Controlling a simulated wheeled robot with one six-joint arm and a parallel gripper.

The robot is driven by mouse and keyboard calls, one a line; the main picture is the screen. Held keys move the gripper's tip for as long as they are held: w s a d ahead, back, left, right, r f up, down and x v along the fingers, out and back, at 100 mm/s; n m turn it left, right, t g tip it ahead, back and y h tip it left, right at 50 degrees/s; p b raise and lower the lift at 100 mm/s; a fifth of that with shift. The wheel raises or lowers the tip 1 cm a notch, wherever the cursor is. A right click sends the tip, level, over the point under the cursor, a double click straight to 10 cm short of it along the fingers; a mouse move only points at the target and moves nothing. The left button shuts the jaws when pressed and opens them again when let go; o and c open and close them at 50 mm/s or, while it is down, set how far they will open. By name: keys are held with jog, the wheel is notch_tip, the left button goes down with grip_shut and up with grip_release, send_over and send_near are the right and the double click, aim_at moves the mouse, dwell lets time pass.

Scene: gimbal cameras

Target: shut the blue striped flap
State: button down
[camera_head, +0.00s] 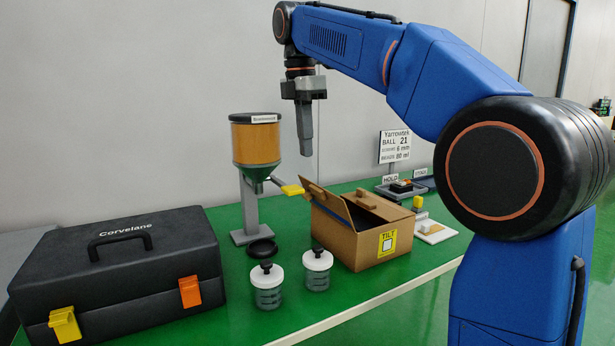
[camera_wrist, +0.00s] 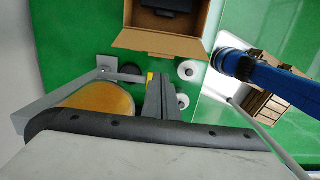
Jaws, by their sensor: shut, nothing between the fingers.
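An open brown cardboard box (camera_head: 372,247) stands on the green table, with a yellow TILT label on its front. One flap (camera_head: 326,203) stands up and leans outward on its left side. My gripper (camera_head: 306,153) is shut and empty, pointing down, well above and left of the box. Its fingers (camera_wrist: 160,95) show below the flap in the wrist view, apart from it.
A hopper of orange-brown material (camera_head: 256,140) with a yellow lever (camera_head: 292,190) stands left of the box. Two white-lidded jars (camera_head: 267,285) (camera_head: 317,270) stand in front. A black case (camera_head: 120,265) fills the left. Signs and small trays (camera_head: 401,190) are behind right.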

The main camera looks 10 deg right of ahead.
aim_at(309, 181)
jog(key=f, duration=0.9)
jog(key=shift+w+d+f, duration=0.1)
jog(key=shift+d+f, duration=0.25)
jog(key=shift+f, duration=0.05)
jog(key=shift+d+r, duration=0.1)
